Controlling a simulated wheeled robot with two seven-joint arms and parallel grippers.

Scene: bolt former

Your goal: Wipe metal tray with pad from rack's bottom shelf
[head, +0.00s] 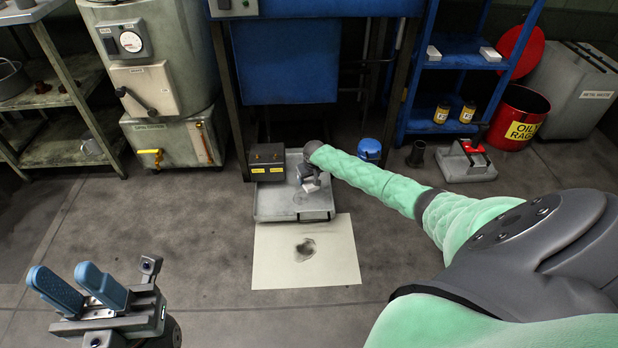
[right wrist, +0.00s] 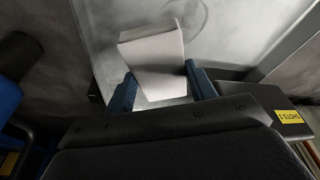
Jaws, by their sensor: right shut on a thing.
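The metal tray (head: 272,208) lies on the floor in front of the blue machine. My right gripper (head: 311,182) is over the tray and shut on a pale pad. In the right wrist view the pad (right wrist: 153,62) sits between the blue fingers, over the tray's grey surface (right wrist: 105,25). A dark curved mark shows on that surface just beyond the pad. I cannot tell whether the pad touches the tray. My left gripper (head: 62,276) is open and empty at the lower left, with its two blue fingers apart, away from the tray.
A white sheet (head: 335,262) with a dark stain lies before the tray. A dark box (head: 266,155) with yellow labels stands at the tray's back left. A blue rack (head: 462,60) with white blocks and jars, and a red rag bin (head: 520,110), stand right. The left floor is clear.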

